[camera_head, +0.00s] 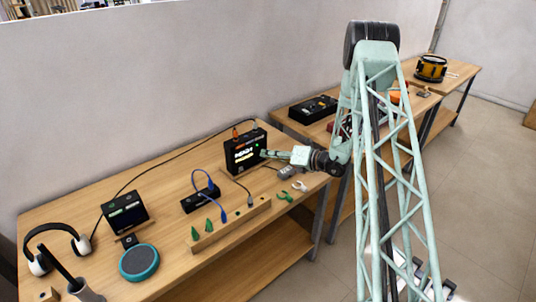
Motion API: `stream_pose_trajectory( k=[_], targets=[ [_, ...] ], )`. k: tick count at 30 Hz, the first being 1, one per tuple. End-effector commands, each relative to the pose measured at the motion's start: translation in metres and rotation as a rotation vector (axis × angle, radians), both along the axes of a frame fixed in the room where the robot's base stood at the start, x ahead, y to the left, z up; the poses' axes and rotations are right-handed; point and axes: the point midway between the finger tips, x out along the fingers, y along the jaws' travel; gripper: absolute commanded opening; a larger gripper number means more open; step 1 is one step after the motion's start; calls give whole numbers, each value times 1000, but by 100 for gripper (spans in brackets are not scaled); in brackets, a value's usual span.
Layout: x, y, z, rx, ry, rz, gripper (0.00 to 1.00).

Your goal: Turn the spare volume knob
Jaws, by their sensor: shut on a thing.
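A black box with a lit screen (245,152) stands upright at the back right of the near wooden table. My gripper (266,154) reaches it from the right, its fingertips at the right part of the box's front face. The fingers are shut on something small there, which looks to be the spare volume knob. The knob itself is hidden behind the fingertips, so I cannot see how far it is turned. A second, similar black box with a screen (125,213) stands at the left of the table, apart from my gripper.
A black hub (201,199) with blue cables and a wooden strip (222,232) lie in front of the box. Green pieces (285,196) lie near my wrist. A teal round speaker (139,262) and headphones (55,243) are at the left. Another table (420,101) stands beyond.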

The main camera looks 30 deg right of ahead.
Motion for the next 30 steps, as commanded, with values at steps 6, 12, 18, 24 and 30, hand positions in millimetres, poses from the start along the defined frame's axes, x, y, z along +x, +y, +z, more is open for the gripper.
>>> stream_pose_trajectory(
  k=[6,12,18,24,30],
  targets=[
    [0,-2,-2,159,37,0,4],
    [0,-2,-3,309,72,0,4],
    [0,-3,-5,440,101,-1,4],
    [0,-3,-6,528,121,0,4],
    [0,-3,-5,567,130,-1,4]
  ],
)
